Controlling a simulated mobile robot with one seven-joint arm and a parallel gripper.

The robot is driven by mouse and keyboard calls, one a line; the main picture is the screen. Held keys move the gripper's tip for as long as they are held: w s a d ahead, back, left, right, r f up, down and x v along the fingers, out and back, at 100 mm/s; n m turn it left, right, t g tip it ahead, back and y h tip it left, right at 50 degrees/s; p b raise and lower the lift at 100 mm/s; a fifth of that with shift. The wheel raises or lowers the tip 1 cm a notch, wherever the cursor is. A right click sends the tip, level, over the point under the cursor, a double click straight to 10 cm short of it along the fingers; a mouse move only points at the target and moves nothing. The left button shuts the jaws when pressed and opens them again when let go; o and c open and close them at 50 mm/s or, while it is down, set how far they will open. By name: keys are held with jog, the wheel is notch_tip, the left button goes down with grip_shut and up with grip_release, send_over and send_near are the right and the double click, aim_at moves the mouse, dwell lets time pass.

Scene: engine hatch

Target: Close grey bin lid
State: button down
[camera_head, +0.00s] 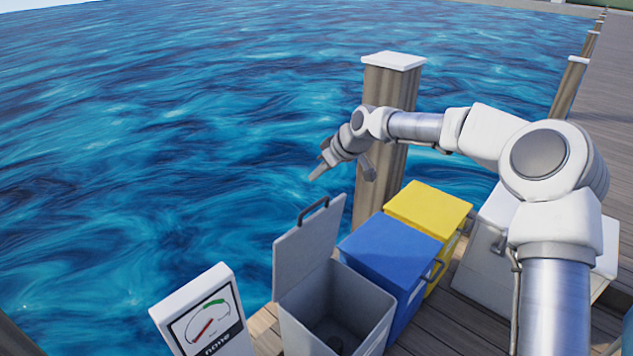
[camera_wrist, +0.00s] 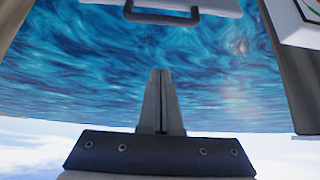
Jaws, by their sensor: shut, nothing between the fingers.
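The grey bin (camera_head: 340,308) stands on the dock with its lid (camera_head: 305,250) raised upright on the left, water side. A dark handle (camera_head: 313,211) sits on the lid's top edge. A dark object lies inside the bin. My gripper (camera_head: 318,173) is shut and empty, above and beyond the raised lid and apart from it. In the wrist view my gripper (camera_wrist: 160,75) points over water, and the lid's edge with its handle (camera_wrist: 162,17) shows at the top of the picture.
A blue bin (camera_head: 390,250) and a yellow bin (camera_head: 430,208), both with lids closed, stand right of the grey bin. A wooden post (camera_head: 385,140) rises behind them. A gauge panel (camera_head: 207,318) stands at the lower left. Open water lies beyond.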

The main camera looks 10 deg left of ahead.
jog(key=f, duration=0.2)
jog(key=w+a+f, duration=0.1)
jog(key=f, duration=0.2)
jog(key=a+f, duration=0.1)
jog(key=f, duration=0.2)
jog(key=shift+w+a+b, duration=0.2)
jog(key=shift+b, duration=0.15)
jog(key=shift+s+d+f, duration=0.15)
jog(key=shift+s+d, duration=0.15)
jog(key=shift+d, duration=0.15)
jog(key=shift+d+f, duration=0.1)
jog(key=shift+d, duration=0.05)
